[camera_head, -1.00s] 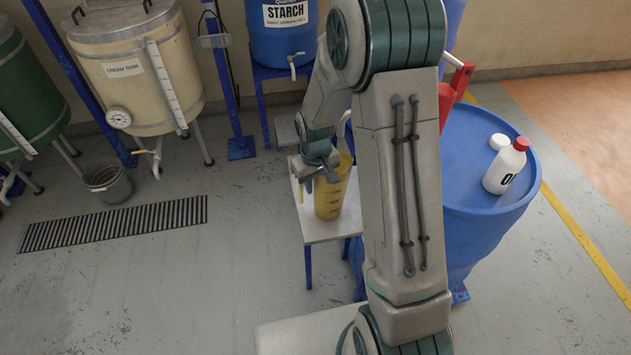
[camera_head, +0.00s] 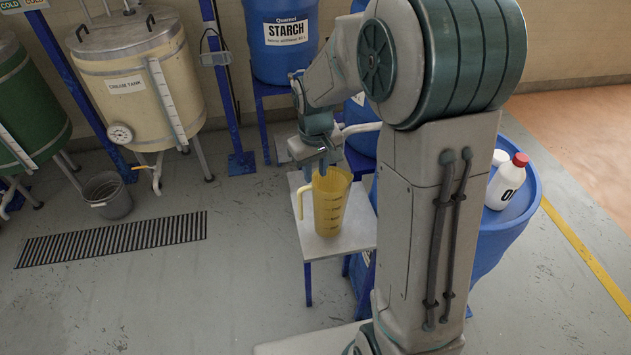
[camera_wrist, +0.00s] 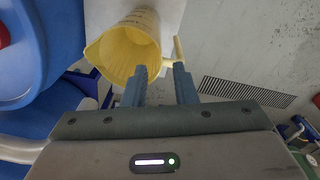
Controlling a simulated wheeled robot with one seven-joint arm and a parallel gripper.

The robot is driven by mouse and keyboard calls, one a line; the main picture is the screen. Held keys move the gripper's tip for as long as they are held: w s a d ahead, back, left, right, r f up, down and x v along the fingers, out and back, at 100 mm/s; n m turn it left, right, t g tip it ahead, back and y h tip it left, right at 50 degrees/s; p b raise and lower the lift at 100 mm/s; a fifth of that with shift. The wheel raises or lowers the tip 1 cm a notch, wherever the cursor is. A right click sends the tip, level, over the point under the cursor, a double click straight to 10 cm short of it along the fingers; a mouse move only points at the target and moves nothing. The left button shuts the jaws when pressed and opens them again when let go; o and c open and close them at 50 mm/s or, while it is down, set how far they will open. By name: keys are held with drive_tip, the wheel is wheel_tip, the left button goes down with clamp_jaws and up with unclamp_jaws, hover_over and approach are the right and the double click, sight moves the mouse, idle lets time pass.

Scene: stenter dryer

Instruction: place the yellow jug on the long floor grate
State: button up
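The yellow jug (camera_head: 328,212) stands upright on a small white-topped table (camera_head: 345,242), its handle on the left. The wrist view looks into its open mouth (camera_wrist: 125,52), with the handle (camera_wrist: 178,48) close to the fingertips. My gripper (camera_head: 324,168) is above and just behind the jug's rim. In the wrist view my gripper (camera_wrist: 160,72) has its two fingers apart, with nothing held between them. The long floor grate (camera_head: 115,238) lies bare in the floor to the left of the table; part of it shows in the wrist view (camera_wrist: 245,91).
A grey bucket (camera_head: 108,195) stands behind the grate, near the cream tank (camera_head: 130,85). A blue starch barrel (camera_head: 283,40) is behind the table. A blue drum (camera_head: 500,240) with a white bottle (camera_head: 505,183) stands to the right. Floor between table and grate is clear.

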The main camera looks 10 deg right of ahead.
drive_tip(key=shift+r, duration=0.4)
drive_tip(key=s+d+r+m+t, duration=0.1)
drive_tip(key=s+r, duration=0.3)
drive_tip(key=s, duration=0.5)
drive_tip(key=s+d+r+m+t, duration=0.1)
drive_tip(key=s+r, duration=0.4)
drive_tip(key=s, duration=0.5)
drive_tip(key=shift+s+d+m, duration=0.2)
drive_tip(key=shift+d+m, duration=0.25)
drive_tip(key=shift+m, duration=0.35)
drive_tip(key=shift+o, duration=1.2)
drive_tip(key=shift+s, duration=0.1)
